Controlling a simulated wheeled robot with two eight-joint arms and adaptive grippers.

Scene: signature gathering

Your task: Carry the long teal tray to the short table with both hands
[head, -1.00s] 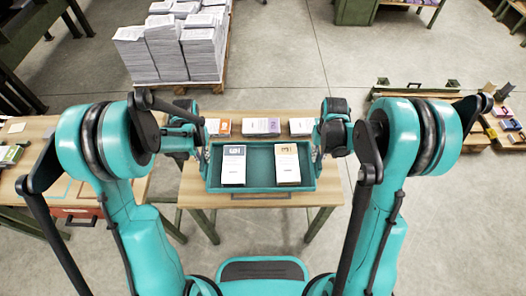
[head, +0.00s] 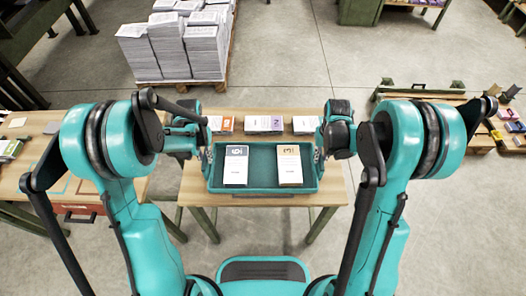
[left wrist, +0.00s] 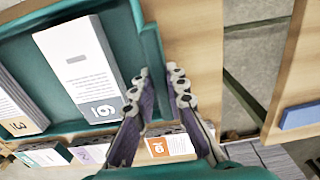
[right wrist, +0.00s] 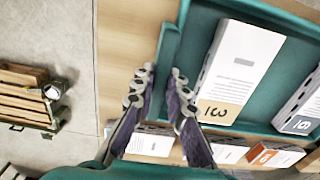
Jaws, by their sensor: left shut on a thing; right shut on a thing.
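The long teal tray (head: 262,168) is level in front of me in the head view, over a wooden table. Two stacks of booklets lie in it, one marked 16 (head: 236,165) on the left and one marked 13 (head: 289,165) on the right. My left gripper (head: 206,155) is shut on the tray's left end; the left wrist view shows its fingers (left wrist: 161,82) on either side of the rim. My right gripper (head: 319,155) is shut on the right end, its fingers (right wrist: 160,82) likewise astride the rim. I cannot tell the gap beneath the tray.
Several booklet stacks (head: 263,124) lie on the wooden table (head: 330,185) behind the tray. Another table (head: 110,190) stands at the left. A pallet of paper stacks (head: 165,50) is at the back left. A low wooden rack (head: 470,135) is at the right. Floor is open at the back right.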

